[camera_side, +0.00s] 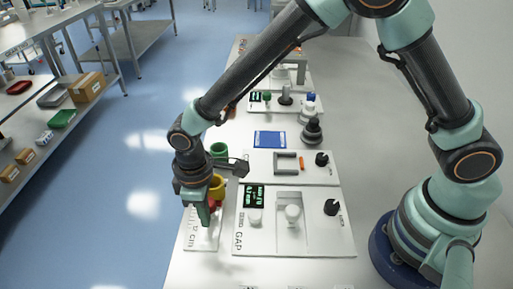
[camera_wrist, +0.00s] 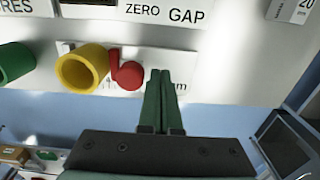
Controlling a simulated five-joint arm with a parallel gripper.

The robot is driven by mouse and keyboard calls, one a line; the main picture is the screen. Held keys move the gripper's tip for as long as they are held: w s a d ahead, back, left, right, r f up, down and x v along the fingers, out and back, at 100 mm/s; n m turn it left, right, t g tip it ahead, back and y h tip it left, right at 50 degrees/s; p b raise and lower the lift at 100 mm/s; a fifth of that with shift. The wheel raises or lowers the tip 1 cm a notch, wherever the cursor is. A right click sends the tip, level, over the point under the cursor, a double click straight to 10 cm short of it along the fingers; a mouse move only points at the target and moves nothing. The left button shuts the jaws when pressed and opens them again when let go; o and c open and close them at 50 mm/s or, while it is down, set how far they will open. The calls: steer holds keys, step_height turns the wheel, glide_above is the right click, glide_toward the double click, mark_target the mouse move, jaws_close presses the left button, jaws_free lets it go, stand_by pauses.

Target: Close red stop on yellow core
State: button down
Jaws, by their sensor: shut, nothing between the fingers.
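In the side view the red stop (camera_side: 212,205) is partly hidden by my gripper. My gripper (camera_wrist: 166,75) is shut and empty, its green fingertips right of the red stop and over the white plate.
A green core (camera_wrist: 14,62) lies left of the yellow one. The GAP panel (camera_side: 310,240) with display and knobs stands right of the ruled plate (camera_side: 203,238). A blue pad (camera_side: 270,139) and more panels lie farther back. The table's left edge is close.

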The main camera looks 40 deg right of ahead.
steer(key=shift+r, duration=0.1)
stand_by(0.3)
step_height(320, 180, up, 7)
stand_by(0.9)
steer(key=d+r+m+t+y, duration=0.1)
steer(key=d+r+m+t, duration=0.25)
steer(key=d+r, duration=0.95)
steer(key=s+d+r+m+t, duration=0.1)
steer(key=s+d+m, duration=0.1)
steer(key=d, duration=0.5)
steer(key=s+d+m+t+h, duration=0.1)
steer(key=s+d+m, duration=0.2)
steer(key=d, duration=0.4)
steer(key=shift+s+r, duration=0.3)
steer(key=shift+r, duration=0.1)
